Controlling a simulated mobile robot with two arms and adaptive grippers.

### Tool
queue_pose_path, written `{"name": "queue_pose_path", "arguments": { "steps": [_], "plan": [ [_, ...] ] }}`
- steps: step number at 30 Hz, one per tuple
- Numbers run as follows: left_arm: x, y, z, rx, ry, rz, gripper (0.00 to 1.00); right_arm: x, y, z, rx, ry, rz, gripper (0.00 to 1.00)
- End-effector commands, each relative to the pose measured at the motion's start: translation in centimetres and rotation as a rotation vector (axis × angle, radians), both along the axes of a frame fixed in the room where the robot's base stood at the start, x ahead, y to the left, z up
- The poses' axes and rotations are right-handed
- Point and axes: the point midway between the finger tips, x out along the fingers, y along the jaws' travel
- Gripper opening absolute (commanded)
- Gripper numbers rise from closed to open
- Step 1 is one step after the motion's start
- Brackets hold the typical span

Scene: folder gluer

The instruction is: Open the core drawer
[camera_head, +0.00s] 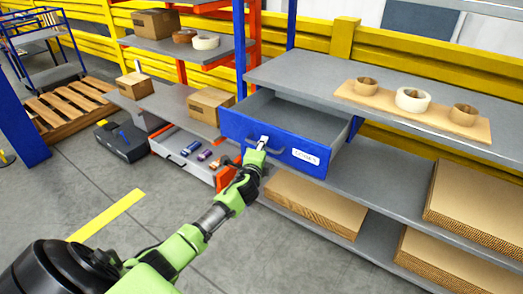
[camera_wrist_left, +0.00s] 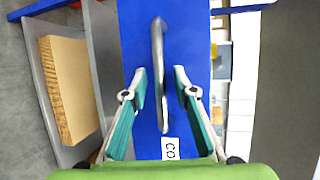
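The blue core drawer (camera_head: 285,140) stands pulled out from under the grey shelf top, and the part of its inside that shows is empty. A white label sits on its front; in the left wrist view it starts with "CO". The grey bar handle (camera_wrist_left: 158,50) crosses the blue drawer front (camera_wrist_left: 195,40) in that view. My left gripper (camera_head: 263,143) is at the handle. In the wrist view my left gripper (camera_wrist_left: 160,82) has its fingers apart, one on each side of the handle, with gaps showing. My right gripper is not in view.
A board with several tape rolls (camera_head: 412,99) lies on the shelf top. Cardboard stacks (camera_head: 315,202) fill the lower shelves. Left of the drawer are a cardboard box (camera_head: 210,103), a low open drawer (camera_head: 178,150) and a black case (camera_head: 122,140). The floor in front is clear.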

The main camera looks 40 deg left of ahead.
Motion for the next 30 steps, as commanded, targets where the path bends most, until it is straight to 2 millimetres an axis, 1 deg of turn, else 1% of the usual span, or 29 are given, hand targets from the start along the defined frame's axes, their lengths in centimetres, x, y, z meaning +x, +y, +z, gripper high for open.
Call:
{"name": "queue_pose_path", "arguments": {
  "steps": [5,8,15,21,25,30],
  "plan": [
    [-1.2,-0.5,0.2,0.002,0.001,-0.001,0.26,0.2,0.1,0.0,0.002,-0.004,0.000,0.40],
    [-2.6,-1.1,0.4,0.000,0.000,-0.002,0.26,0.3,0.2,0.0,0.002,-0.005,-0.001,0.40],
    [-6.8,-2.9,1.3,0.000,0.001,-0.002,0.26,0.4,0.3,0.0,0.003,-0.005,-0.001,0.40],
    [-9.5,-4.0,1.9,-0.001,0.001,-0.001,0.26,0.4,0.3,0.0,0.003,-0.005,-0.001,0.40],
    [-10.5,-4.4,2.2,-0.001,0.000,-0.001,0.26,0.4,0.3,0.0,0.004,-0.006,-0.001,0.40],
    [-10.8,-4.6,2.2,0.000,0.000,0.000,0.26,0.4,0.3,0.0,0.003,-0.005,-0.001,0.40]
  ]
}}
